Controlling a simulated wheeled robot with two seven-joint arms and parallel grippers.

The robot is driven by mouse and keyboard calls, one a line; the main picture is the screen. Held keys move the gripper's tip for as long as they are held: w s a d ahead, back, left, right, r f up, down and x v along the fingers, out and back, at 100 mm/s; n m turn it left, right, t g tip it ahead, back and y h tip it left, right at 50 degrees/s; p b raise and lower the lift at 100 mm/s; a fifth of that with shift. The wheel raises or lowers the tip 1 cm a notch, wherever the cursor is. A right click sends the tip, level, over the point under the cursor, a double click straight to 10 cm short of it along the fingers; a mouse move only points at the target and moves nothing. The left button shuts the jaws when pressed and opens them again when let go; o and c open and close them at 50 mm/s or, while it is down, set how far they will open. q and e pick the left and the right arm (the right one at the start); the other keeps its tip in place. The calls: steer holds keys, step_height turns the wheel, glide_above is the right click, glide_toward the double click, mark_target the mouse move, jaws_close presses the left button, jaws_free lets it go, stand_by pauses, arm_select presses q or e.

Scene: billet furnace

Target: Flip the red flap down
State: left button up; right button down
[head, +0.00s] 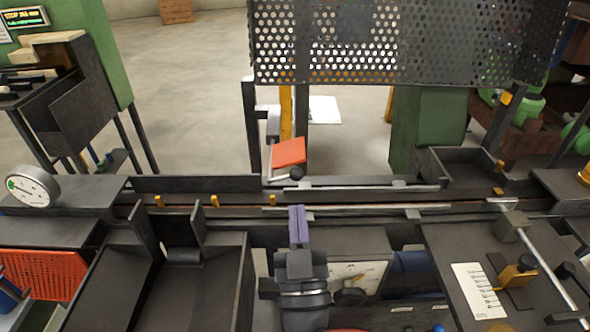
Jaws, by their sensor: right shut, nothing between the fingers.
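The red flap (289,152) is in the middle of the head view, just behind the dark rail. It sits tilted, with its red face showing, beside a dark post. A thin metal rod with a black knob (297,173) is right below it. My right gripper (298,210) comes up from the bottom centre with its purple fingers together and nothing between them. In the picture its tips are below the flap and knob, apart from them, over the near side of the rail. My left gripper is not in view.
A long dark rail (340,207) with small yellow tabs runs across. A perforated guard (400,40) hangs above and behind it. A dark chute (165,285) and a dial gauge (33,187) are left. A lever panel (474,290) is right.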

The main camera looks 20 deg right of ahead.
mark_target(297, 175)
steer(key=shift+w+d+r+b, duration=0.15)
steer(key=shift+w+d, duration=0.25)
steer(key=shift+w, duration=1.05)
steer(key=shift+w+d+r+b, duration=0.15)
steer(key=shift+w+d, duration=0.25)
steer(key=shift+w, duration=1.05)
steer(key=shift+w+d+r, duration=0.15)
steer(key=shift+w+d, duration=0.25)
steer(key=shift+w, duration=1.05)
